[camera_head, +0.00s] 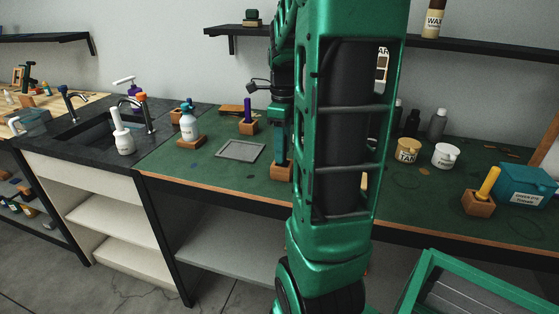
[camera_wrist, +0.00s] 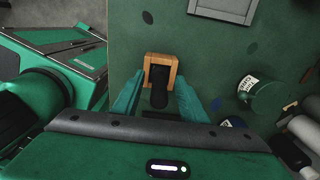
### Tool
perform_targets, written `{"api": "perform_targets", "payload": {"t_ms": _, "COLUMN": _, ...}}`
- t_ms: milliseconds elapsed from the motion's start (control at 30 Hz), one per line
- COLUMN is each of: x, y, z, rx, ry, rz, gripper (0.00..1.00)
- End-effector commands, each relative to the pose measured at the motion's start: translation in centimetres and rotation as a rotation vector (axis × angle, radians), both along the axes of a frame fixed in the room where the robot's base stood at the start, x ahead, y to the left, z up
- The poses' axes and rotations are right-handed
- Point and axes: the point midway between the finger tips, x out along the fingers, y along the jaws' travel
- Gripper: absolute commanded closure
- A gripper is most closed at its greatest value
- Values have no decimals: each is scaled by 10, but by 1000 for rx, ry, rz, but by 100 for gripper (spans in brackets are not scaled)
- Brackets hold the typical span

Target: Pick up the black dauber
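The black dauber (camera_wrist: 159,88) stands in a square wooden block (camera_wrist: 150,66) on the green bench mat in the wrist view. My gripper (camera_wrist: 158,80) is open, with one teal finger on each side of the dauber and a visible gap between them. The fingers appear not to touch the dauber. In the head view, my gripper (camera_head: 281,150) points down just above the wooden block (camera_head: 281,172). The dauber itself is hidden there behind the fingers, and my arm covers much of the bench.
A grey tray (camera_head: 240,151) and a purple dauber (camera_head: 248,108) in a block lie to the left. Right of my arm stand a tan tub (camera_head: 407,150), a white tub (camera_head: 446,155), a yellow dauber (camera_head: 488,182) and a teal box (camera_head: 527,187). A shelf (camera_head: 480,50) hangs above.

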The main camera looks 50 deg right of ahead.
Motion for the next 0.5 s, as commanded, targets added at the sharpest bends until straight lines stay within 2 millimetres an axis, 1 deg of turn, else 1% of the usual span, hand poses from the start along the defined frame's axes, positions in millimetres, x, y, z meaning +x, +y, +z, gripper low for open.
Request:
{"api": "perform_targets", "payload": {"t_ms": 233, "x": 0, "y": 0, "z": -3, "rx": 0, "ry": 0, "rz": 0, "gripper": 61}}
{"api": "perform_targets", "payload": {"t_ms": 267, "x": 0, "y": 0, "z": -3, "rx": 0, "ry": 0, "rz": 0, "gripper": 63}}
{"api": "perform_targets", "payload": {"t_ms": 300, "x": 0, "y": 0, "z": -2, "rx": 0, "ry": 0, "rz": 0, "gripper": 73}}
{"api": "perform_targets", "payload": {"t_ms": 367, "x": 0, "y": 0, "z": -3, "rx": 0, "ry": 0, "rz": 0, "gripper": 87}}
{"api": "perform_targets", "payload": {"t_ms": 400, "x": 0, "y": 0, "z": -3, "rx": 0, "ry": 0, "rz": 1, "gripper": 97}}
{"api": "perform_targets", "payload": {"t_ms": 433, "x": 0, "y": 0, "z": -2, "rx": 0, "ry": 0, "rz": 1, "gripper": 100}}
{"api": "perform_targets", "payload": {"t_ms": 500, "x": 0, "y": 0, "z": -2, "rx": 0, "ry": 0, "rz": 1, "gripper": 100}}
